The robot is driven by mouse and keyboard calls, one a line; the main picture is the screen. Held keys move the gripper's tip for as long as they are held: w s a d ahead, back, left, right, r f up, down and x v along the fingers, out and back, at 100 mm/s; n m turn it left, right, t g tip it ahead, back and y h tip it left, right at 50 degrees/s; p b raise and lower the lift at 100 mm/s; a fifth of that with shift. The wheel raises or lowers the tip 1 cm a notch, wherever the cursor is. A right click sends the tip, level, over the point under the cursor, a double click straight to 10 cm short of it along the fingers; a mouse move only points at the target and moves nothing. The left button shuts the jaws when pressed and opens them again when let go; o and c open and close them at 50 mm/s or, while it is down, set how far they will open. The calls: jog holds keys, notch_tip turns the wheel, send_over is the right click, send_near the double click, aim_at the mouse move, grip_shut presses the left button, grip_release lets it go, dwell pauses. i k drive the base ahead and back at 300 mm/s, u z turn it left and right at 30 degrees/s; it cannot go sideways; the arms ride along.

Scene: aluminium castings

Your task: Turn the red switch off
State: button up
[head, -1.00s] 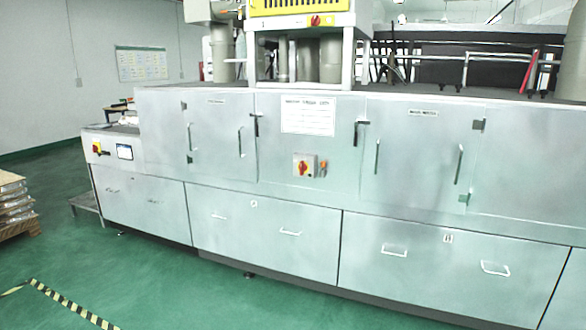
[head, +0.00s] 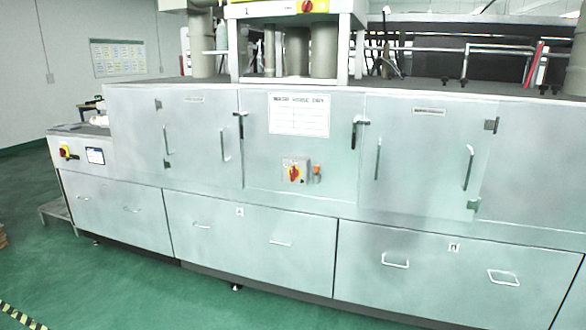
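A red rotary switch on a yellow plate (head: 294,172) sits in a small grey box on the middle panel of a long metal machine (head: 250,220). A small orange part (head: 317,173) is just to its right. A third red knob on yellow (head: 307,6) shows at the top edge, on the raised unit. The knobs are too small to tell their exact setting. My gripper is not in view.
The green floor (head: 60,285) in front of the machine is clear, with striped tape (head: 14,316) at the lower left. Door handles (head: 224,143) and drawer handles (head: 395,261) stick out from the front. A low metal step (head: 58,212) stands at the left end.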

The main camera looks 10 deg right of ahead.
aim_at(294, 172)
jog(key=u, duration=0.3)
jog(key=i, duration=0.65)
jog(key=u, duration=0.75)
jog(key=i, duration=0.5)
jog(key=u, duration=0.3)
